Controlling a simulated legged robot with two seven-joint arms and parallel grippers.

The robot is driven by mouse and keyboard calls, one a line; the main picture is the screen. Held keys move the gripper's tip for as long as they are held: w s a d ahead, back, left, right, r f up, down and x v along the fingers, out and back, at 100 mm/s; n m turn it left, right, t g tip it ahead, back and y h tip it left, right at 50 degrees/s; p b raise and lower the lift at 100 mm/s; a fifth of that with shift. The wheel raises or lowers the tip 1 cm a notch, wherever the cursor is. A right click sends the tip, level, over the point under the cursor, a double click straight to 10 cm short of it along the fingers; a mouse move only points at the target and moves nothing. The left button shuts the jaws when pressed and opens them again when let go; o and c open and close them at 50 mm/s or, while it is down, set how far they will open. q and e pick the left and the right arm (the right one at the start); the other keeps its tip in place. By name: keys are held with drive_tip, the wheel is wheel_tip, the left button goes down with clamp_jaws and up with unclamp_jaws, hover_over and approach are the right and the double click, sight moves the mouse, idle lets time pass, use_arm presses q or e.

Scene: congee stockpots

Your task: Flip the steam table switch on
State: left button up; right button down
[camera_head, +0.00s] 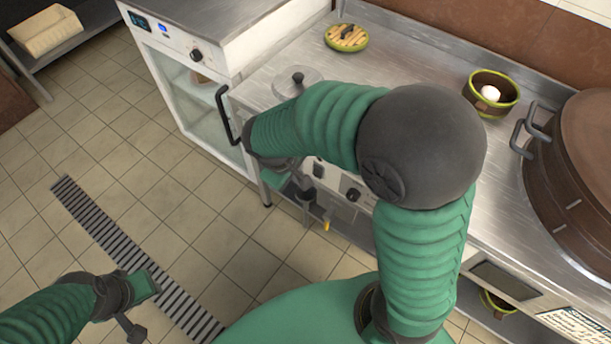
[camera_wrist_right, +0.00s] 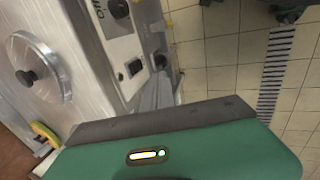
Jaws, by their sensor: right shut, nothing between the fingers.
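The steam table (camera_head: 430,75) is a steel counter with controls on its front panel. In the right wrist view a black rocker switch (camera_wrist_right: 134,67) sits on that panel (camera_wrist_right: 122,45), near a round black knob (camera_wrist_right: 118,8). Its on or off position is too small to tell. My right gripper (camera_head: 290,172) is at the counter's front, close to the panel, largely hidden by my own arm in the head view. In the wrist view its green body (camera_wrist_right: 160,150) fills the bottom, shut and empty, apart from the switch. My left gripper (camera_head: 132,325) hangs over the floor at lower left, its fingers unclear.
A steel lid with a black knob (camera_head: 297,82) lies on the counter, beside a glass-fronted cabinet (camera_head: 195,85) with a black handle. A bamboo-topped dish (camera_head: 346,38), a green-rimmed bowl (camera_head: 490,92) and a large brown pot (camera_head: 585,170) stand behind and right.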

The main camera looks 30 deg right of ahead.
drive_tip(key=b, duration=0.4)
approach(312, 176)
drive_tip(key=s+a+f, duration=0.3)
drive_tip(key=s, duration=0.1)
drive_tip(key=d, duration=0.1)
drive_tip(key=w+d, duration=0.1)
drive_tip(key=d, duration=0.1)
drive_tip(key=shift+w+d, duration=0.35)
drive_tip(key=shift+w, duration=0.05)
